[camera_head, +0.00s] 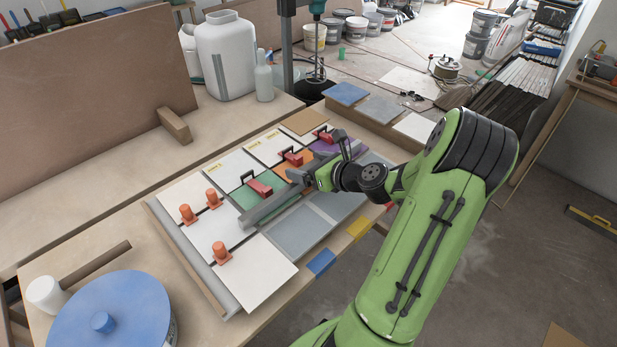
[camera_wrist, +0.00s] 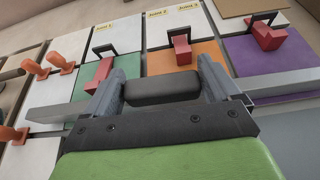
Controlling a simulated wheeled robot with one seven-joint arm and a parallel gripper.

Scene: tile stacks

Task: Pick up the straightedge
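The straightedge is a long grey metal bar (camera_head: 265,209) lying diagonally across the tile rows. In the wrist view the bar (camera_wrist: 55,114) runs out past both sides of my gripper. A black block-like grip (camera_wrist: 162,88) on it fills the space between my two fingers. My gripper (camera_head: 319,162) is over the bar, its fingers set far apart along it. In the wrist view the gripper (camera_wrist: 160,82) appears to touch both ends of the black grip. The bar's middle is hidden behind the fingers and grip. I cannot tell whether the bar is off the tiles.
Red tools with black handles (camera_head: 258,187) stand on the green, orange and purple tiles. Orange knobs (camera_head: 222,253) stand on white tiles at the left. A blue-lidded bucket (camera_head: 110,310) is at front left, a white canister (camera_head: 226,55) at the back.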

